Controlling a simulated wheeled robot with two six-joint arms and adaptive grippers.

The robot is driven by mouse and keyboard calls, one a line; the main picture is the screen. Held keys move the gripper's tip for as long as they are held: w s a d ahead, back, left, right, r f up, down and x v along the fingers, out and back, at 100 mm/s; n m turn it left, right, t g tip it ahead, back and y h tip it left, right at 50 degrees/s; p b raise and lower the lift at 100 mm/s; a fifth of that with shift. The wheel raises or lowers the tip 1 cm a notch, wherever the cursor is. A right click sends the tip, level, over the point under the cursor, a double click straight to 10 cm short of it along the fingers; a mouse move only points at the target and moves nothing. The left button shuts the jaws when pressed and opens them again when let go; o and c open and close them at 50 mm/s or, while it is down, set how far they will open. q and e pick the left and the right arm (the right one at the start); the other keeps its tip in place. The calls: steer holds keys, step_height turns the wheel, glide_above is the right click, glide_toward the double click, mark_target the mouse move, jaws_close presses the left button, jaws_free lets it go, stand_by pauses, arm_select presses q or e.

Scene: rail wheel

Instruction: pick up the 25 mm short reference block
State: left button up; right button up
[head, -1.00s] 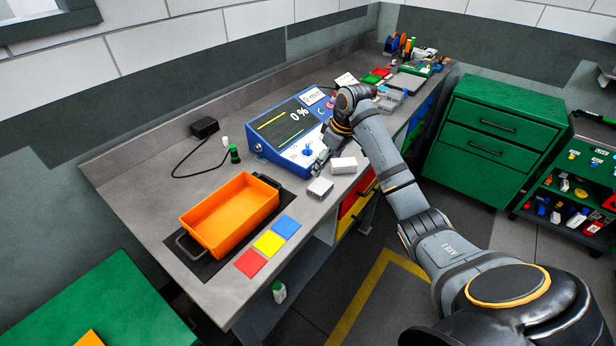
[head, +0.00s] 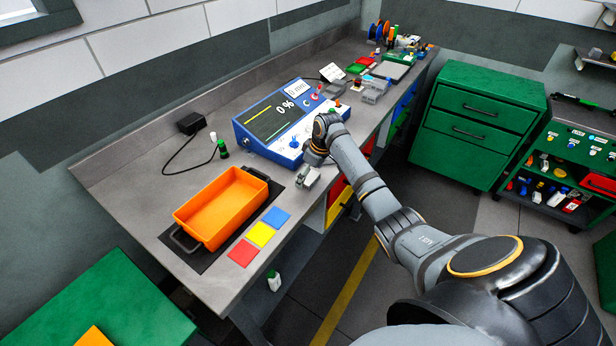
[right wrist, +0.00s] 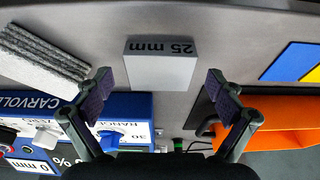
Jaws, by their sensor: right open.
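The 25 mm short reference block (right wrist: 160,66) is a light grey block with "25 mm" printed on its side. It lies on the bench top in the middle of the right wrist view. My right gripper (right wrist: 158,82) is open, with one finger on each side of the block's near end and gaps at both sides. In the head view my right gripper (head: 307,178) is low over the bench, between the blue instrument and the coloured squares. There it largely covers the block. My left gripper is not in view.
The blue instrument (head: 280,122) stands close beside my right gripper. An orange bin (head: 215,207) and red, yellow and blue squares (head: 261,234) lie to the left. A grey ridged piece (right wrist: 43,52) lies beside the block in the right wrist view.

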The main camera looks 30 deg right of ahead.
mark_target(309, 177)
steer(key=shift+w+f, duration=0.1)
steer(key=shift+f, duration=0.1)
steer(key=c, duration=1.5)
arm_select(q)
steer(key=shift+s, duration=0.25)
arm_select(e)
steer(key=shift+r, duration=0.1)
steer(key=c, duration=0.4)
steer(key=shift+w+r+b, duration=0.1)
steer(key=shift+r+b, duration=0.35)
steer(key=shift+r, duration=0.05)
steer(key=shift+b+v, duration=0.45)
steer(key=shift+v, duration=0.75)
arm_select(q)
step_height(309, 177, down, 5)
steer(key=b, duration=0.3)
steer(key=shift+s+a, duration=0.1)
arm_select(e)
steer(key=s+a+r, duration=0.2)
steer(key=s+r, duration=0.1)
steer(key=s, duration=0.1)
steer(key=s+a+r, duration=0.1)
steer(key=s+r, duration=0.2)
steer(key=s, duration=0.1)
steer(key=s+a+r, duration=0.2)
steer(key=s+r, duration=0.1)
steer(key=s, duration=0.1)
steer(key=shift+s+a+r, duration=0.3)
